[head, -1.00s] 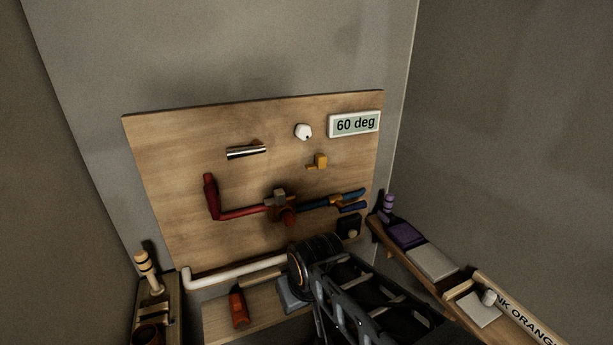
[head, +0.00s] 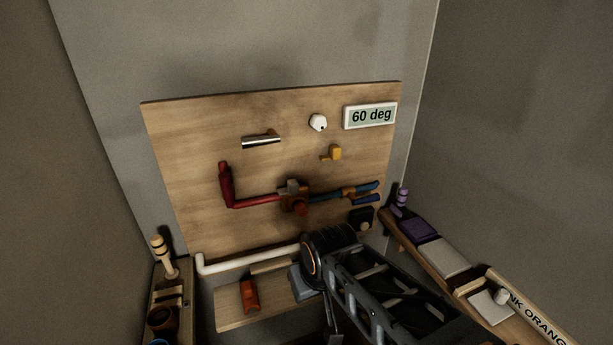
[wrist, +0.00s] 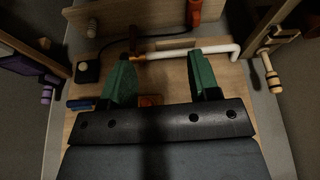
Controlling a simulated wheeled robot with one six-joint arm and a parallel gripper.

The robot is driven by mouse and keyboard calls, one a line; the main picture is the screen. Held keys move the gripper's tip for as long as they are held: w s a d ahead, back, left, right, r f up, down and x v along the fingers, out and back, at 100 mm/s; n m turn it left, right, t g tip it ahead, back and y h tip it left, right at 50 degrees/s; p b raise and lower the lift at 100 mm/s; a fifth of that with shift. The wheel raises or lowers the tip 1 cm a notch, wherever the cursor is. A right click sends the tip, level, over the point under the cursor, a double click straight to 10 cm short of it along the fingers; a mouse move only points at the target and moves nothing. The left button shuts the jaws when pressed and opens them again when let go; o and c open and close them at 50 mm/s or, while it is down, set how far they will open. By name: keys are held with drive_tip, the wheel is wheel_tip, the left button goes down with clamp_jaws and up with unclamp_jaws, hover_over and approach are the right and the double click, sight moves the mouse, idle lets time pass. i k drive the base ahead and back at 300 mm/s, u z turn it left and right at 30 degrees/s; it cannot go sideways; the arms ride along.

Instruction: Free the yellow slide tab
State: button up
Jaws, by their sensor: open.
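The yellow slide tab (head: 334,153) is a small yellow block with a stub to its left. It sits on the wooden board (head: 190,140), below the white knob (head: 318,122) and the "60 deg" display (head: 370,115). I cannot make out the tab in the wrist view. My gripper (wrist: 161,72) shows there with its two green fingers spread wide and nothing held between them. It faces the lower part of the board, near the white pipe (wrist: 175,55). In the head view my arm hides most of the gripper, which is low and away from the tab.
A right-hand shelf (head: 480,285) holds purple items. An orange-handled object (head: 250,295) lies below.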

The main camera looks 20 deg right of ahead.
sight(335, 152)
drive_tip(key=k, duration=0.5)
drive_tip(key=z, duration=1.5)
drive_tip(key=i, duration=0.65)
drive_tip(key=u, duration=2.25)
